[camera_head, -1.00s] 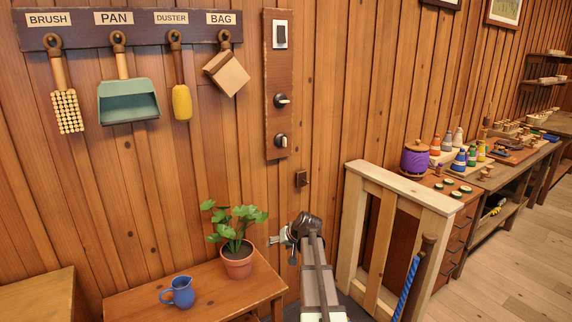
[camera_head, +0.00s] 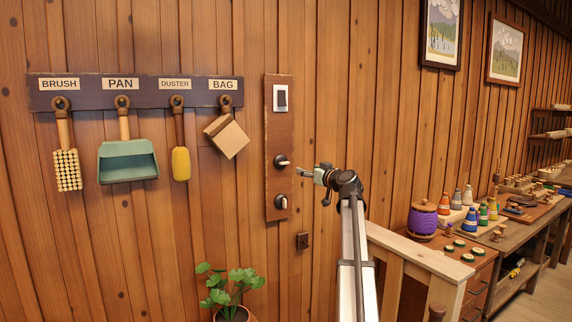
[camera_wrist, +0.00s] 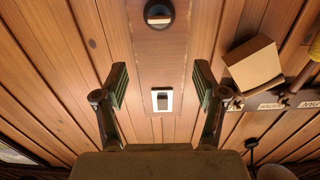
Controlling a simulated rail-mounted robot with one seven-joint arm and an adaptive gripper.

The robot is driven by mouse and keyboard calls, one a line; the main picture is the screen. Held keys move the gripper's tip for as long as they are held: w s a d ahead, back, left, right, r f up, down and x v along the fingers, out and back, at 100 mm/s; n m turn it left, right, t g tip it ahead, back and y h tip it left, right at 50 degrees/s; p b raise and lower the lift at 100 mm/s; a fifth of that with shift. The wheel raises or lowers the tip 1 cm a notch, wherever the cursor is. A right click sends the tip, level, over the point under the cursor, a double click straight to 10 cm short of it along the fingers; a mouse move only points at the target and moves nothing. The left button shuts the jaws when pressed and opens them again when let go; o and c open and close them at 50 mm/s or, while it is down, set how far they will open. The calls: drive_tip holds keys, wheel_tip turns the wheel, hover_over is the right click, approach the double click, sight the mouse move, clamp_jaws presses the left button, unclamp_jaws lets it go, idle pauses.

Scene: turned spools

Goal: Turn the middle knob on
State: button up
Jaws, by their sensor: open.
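A tall brown panel (camera_head: 279,130) on the wall carries a rocker switch (camera_head: 280,98) at the top, a middle knob (camera_head: 282,161) and a lower knob (camera_head: 281,201). My gripper (camera_head: 303,171) is just right of the middle knob in the head view, apart from it. In the wrist view my gripper (camera_wrist: 160,84) is open and empty, its two fingers spread either side of the panel. That view is upside down: the switch (camera_wrist: 162,100) shows between the fingers, and a round dark knob with a light bar (camera_wrist: 158,14) is at the top edge. The lower knob is not in that view.
A rack (camera_head: 140,92) with a brush, pan, duster and bag hangs left of the panel; the bag (camera_wrist: 253,62) is nearest. A potted plant (camera_head: 231,286) is lower left, a wooden railing (camera_head: 415,258) lower right.

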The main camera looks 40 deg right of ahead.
sight(286, 163)
drive_tip(key=w+p, duration=0.1)
drive_tip(key=w, duration=0.4)
drive_tip(key=w+d+p, duration=0.1)
drive_tip(key=w+p, duration=0.1)
drive_tip(key=w, duration=0.3)
drive_tip(key=w+d+p, duration=0.1)
drive_tip(key=w, duration=0.4)
drive_tip(key=shift+w, duration=0.35)
drive_tip(key=shift+w+f+p, duration=0.1)
drive_tip(key=shift+w+p, duration=0.3)
drive_tip(key=shift+w, duration=0.2)
drive_tip(key=c, duration=1.1)
